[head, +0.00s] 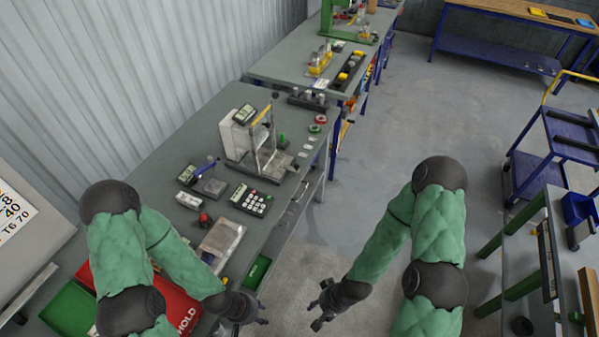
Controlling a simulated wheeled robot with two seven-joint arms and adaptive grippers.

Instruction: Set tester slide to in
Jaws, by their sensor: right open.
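A tester stand (232,138) with a small display, upright posts and a yellow bar stands on the grey table (205,115). A grey plate lies at its foot; I cannot make out which part is its slide or how that slide is set. My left gripper (262,312) is low in the picture by the table's near right edge, well short of the tester; whether its fingers are apart is too small to tell. My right gripper (320,312) is open and empty, over the floor to the right of the table. Both are apart from the tester.
A keypad unit (250,200), a blue-handled device (208,182), a metal plate (222,238) and red and green bins (68,310) crowd the near table. A second bench (290,65) stands behind. The floor (350,190) on the right is clear up to a blue cart (535,175).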

